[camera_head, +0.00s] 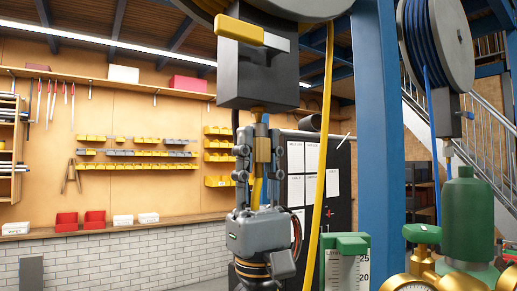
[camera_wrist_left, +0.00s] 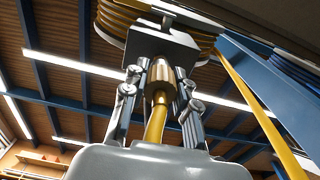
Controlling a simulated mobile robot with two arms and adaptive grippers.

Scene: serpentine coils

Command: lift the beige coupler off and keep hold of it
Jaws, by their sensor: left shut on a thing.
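The beige coupler (camera_head: 263,146) is a brass-coloured cylinder, upright just below a black box (camera_head: 257,76) that hangs under a hose reel. It also shows in the left wrist view (camera_wrist_left: 161,76), with a yellow hose piece (camera_wrist_left: 155,125) below it. My left gripper (camera_head: 262,158) comes up from below, its fingers shut on the coupler from both sides. A short brass stub (camera_head: 258,110) comes down from the box in line with the coupler. I cannot tell whether the coupler is still joined to it. My right gripper is not in view.
A yellow hose (camera_head: 322,150) hangs close to the right of my left gripper. A blue post (camera_head: 378,130) stands behind. A yellow lever (camera_head: 240,31) sits on the box.

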